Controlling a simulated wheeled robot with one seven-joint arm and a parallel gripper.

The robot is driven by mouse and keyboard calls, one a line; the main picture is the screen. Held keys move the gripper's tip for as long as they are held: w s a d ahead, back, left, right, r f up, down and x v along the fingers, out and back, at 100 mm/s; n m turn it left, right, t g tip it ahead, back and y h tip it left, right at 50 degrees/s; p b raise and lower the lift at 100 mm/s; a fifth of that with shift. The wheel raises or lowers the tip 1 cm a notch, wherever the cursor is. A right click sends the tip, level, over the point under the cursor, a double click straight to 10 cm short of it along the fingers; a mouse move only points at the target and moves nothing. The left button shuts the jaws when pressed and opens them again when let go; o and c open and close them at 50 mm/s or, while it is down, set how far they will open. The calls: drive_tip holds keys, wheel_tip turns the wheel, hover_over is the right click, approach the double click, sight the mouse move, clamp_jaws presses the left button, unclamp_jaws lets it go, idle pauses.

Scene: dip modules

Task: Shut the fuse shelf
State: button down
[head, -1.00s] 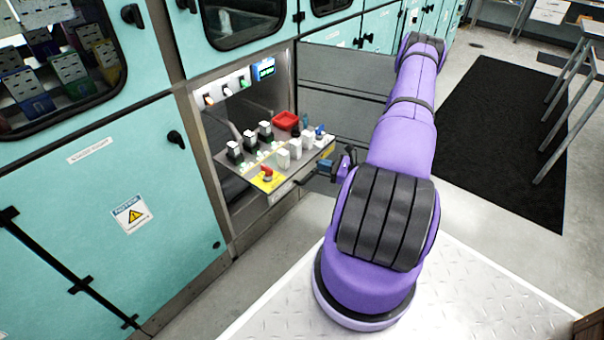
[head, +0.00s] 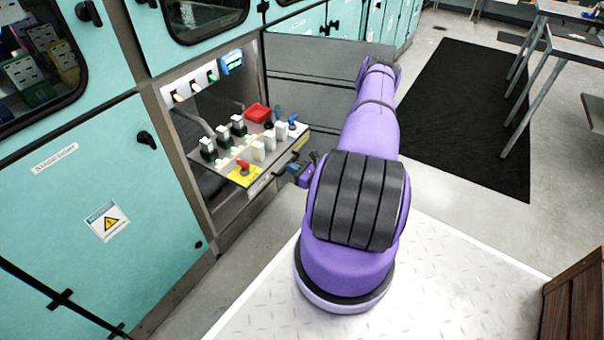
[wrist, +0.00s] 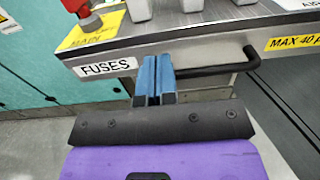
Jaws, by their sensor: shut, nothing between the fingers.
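The fuse shelf (head: 262,186) is pulled out of its cabinet bay, with fuse blocks and switches on top. Its front face, labelled FUSES, fills the upper part of the wrist view (wrist: 205,52). A black bar handle (wrist: 218,71) is on that face, right of the label. My gripper (wrist: 154,66) is shut and empty, its blue fingertips at the shelf front near the handle's left end. I cannot tell whether they touch it. In the head view my gripper (head: 291,168) is beside the shelf front, partly hidden by my arm.
A red tray (head: 257,112) and a red-knobbed switch (head: 243,167) sit on the shelf. Teal cabinet doors (head: 90,190) flank the bay on the left. Grey panels (head: 310,95) stand to its right. Grey floor in front of the bay is clear.

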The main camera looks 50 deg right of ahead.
sight(275, 160)
drive_tip(key=w, duration=0.6)
drive_tip(key=shift+a, duration=0.2)
